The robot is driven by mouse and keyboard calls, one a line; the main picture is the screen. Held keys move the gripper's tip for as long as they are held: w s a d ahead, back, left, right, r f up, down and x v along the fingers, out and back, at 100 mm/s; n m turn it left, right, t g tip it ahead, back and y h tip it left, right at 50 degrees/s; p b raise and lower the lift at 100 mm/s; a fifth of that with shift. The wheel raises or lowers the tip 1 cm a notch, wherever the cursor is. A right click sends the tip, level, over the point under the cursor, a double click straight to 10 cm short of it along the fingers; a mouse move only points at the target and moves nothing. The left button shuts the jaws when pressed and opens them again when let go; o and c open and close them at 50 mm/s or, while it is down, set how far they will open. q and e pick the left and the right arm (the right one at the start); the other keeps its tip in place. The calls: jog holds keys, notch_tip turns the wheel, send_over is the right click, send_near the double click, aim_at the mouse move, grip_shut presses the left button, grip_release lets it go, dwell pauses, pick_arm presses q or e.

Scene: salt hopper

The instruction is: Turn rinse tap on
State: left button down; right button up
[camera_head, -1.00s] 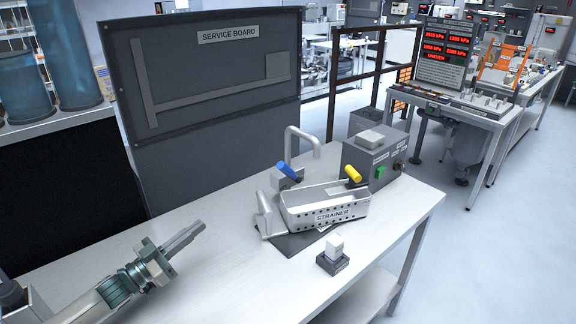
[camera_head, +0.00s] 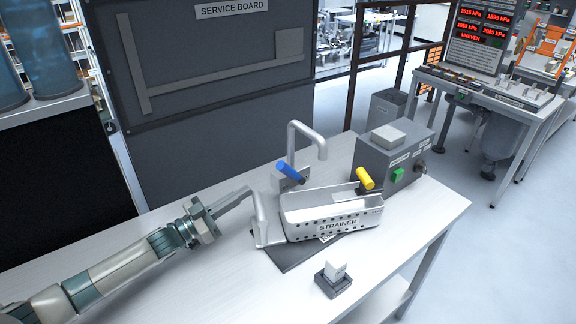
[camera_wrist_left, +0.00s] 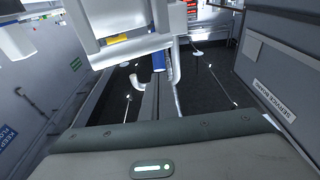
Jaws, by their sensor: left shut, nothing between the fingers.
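The tap is a grey bent spout (camera_head: 305,140) with a blue lever (camera_head: 290,171) at its foot, standing on the bench behind the strainer. A second lever with a yellow grip (camera_head: 364,178) sits to its right, by the dark box. The silver strainer (camera_head: 310,212) stands in front of both. My left gripper (camera_head: 247,192) is shut and empty, left of the blue lever and apart from it, near the strainer's left handle. The blue lever (camera_wrist_left: 158,62) and the spout (camera_wrist_left: 173,72) also show in the left wrist view. My right gripper is out of view.
The dark box (camera_head: 392,160) with a green switch (camera_head: 398,174) stands at the bench's right. A small block on a dark base (camera_head: 333,280) sits near the front edge. The service board (camera_head: 200,60) rises behind. The white bench (camera_head: 230,275) is clear at the front left.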

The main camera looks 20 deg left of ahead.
aim_at(282, 169)
pick_arm(q)
jog(key=b+x, duration=0.2)
jog(key=x, duration=1.2)
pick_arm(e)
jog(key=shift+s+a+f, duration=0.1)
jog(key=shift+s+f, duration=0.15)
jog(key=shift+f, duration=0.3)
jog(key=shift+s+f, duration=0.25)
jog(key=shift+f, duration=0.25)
